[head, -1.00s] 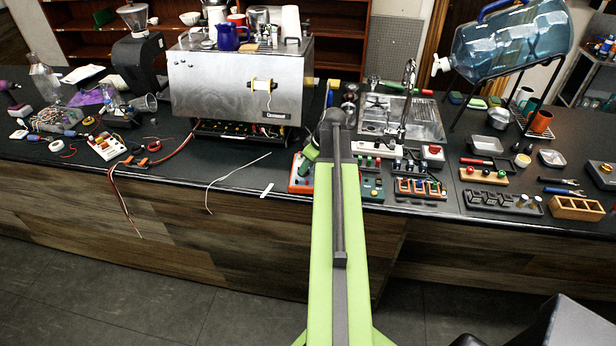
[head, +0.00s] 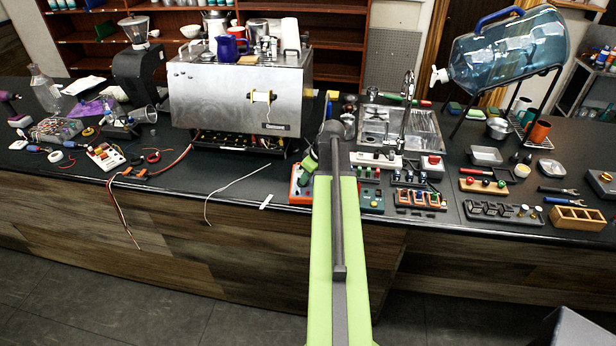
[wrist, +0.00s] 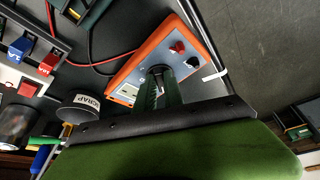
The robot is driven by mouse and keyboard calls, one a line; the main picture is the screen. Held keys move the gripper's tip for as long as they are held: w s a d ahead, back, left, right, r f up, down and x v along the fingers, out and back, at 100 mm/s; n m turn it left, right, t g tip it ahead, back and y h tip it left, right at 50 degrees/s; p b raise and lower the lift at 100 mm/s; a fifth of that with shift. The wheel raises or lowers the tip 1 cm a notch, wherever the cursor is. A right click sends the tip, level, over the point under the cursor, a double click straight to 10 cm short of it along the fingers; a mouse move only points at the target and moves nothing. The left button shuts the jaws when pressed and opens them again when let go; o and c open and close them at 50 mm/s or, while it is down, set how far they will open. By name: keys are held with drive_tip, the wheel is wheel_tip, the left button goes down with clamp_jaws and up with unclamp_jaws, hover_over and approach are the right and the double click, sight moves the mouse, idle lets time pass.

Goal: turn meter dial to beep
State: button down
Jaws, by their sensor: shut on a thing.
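The meter is an orange-edged box with a light face (wrist: 126,92). In the wrist view it lies beyond my fingers, with a red and a black socket on its face. My gripper (wrist: 160,88) is shut on the meter's dark dial (wrist: 157,70), which the green fingers mostly cover. The dial's pointer and markings cannot be read. In the head view the meter (head: 297,190) shows at the counter's front edge, left of my arm, which hides part of it.
A dark round SCRAP container (wrist: 80,107) stands near my gripper. Red and blue switches (wrist: 20,47) lie beyond it. A steel brewer (head: 235,95) stands behind and left of the meter. A loose white wire (head: 235,190) and a small white strip (head: 266,201) lie left of it.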

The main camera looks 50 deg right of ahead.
sight(298, 183)
drive_tip(key=shift+a+m+h, duration=0.4)
drive_tip(key=shift+m, duration=0.6)
drive_tip(key=m, duration=0.1)
drive_tip(key=m+h, duration=0.1)
drive_tip(key=m, duration=0.2)
drive_tip(key=shift+a+g+h, duration=0.3)
drive_tip(key=m, duration=0.2)
drive_tip(key=m+h, duration=0.1)
drive_tip(key=m, duration=0.1)
drive_tip(key=shift+w+a+g, duration=0.2)
drive_tip(key=shift+w+g, duration=0.05)
drive_tip(key=shift+g, duration=0.15)
drive_tip(key=m, duration=0.2)
drive_tip(key=m+g+h, duration=0.1)
drive_tip(key=shift+w+a+m, duration=0.1)
drive_tip(key=shift+w+m, duration=0.15)
drive_tip(key=shift+m, duration=0.05)
drive_tip(key=m+g, duration=0.1)
drive_tip(key=m, duration=0.2)
drive_tip(key=w+m+g, duration=0.1)
drive_tip(key=m, duration=0.2)
drive_tip(key=shift+m+g+h, duration=0.3)
drive_tip(key=m, duration=0.2)
drive_tip(key=m+g, duration=0.1)
drive_tip(key=m, duration=0.1)
drive_tip(key=shift+w+g, duration=0.3)
drive_tip(key=shift+w+m+g+y, duration=0.1)
drive_tip(key=shift+m+g+y, duration=0.35)
drive_tip(key=shift+m, duration=0.85)
